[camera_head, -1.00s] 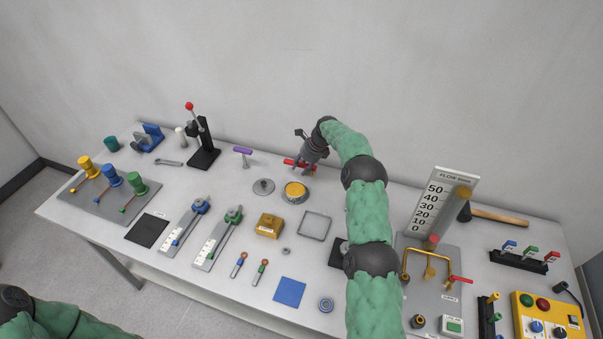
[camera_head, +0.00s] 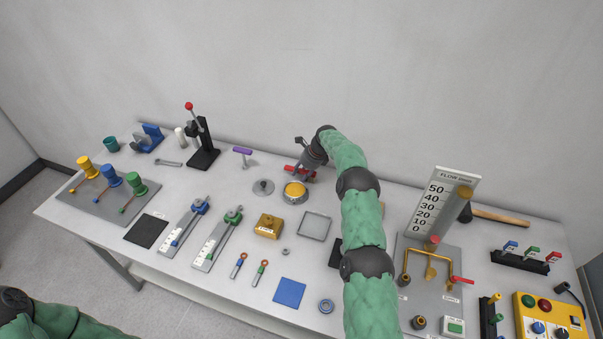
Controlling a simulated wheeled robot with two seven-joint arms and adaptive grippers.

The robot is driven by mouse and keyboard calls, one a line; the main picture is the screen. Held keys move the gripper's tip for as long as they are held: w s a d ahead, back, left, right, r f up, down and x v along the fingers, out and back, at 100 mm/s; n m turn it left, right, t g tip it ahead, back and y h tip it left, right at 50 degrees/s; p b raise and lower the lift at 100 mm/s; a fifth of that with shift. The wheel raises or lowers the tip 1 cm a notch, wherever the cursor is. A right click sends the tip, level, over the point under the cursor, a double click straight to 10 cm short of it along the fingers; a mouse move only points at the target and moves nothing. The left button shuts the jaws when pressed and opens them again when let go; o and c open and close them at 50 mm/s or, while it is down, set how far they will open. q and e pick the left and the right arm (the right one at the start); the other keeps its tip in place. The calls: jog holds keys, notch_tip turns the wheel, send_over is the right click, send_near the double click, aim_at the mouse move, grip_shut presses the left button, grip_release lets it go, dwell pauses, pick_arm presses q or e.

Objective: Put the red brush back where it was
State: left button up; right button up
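The red brush (camera_head: 290,169) is at the back middle of the table, just behind the round tin with a yellow top (camera_head: 295,191). My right gripper (camera_head: 304,165) points down at the brush and seems shut on it, though its fingertips are small and partly hidden. The brush lies crosswise under the gripper. I cannot tell whether it is touching the table or slightly above it. My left arm shows only at the bottom left corner; its gripper is out of view.
A purple-handled tool (camera_head: 242,152) stands at the back left of the brush. A grey square tray (camera_head: 314,226) and a yellow block (camera_head: 269,226) are in front. My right arm covers part of the table's middle right.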

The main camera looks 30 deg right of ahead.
jog(key=o, duration=0.3)
jog(key=p+v, duration=0.1)
jog(key=v, duration=1.1)
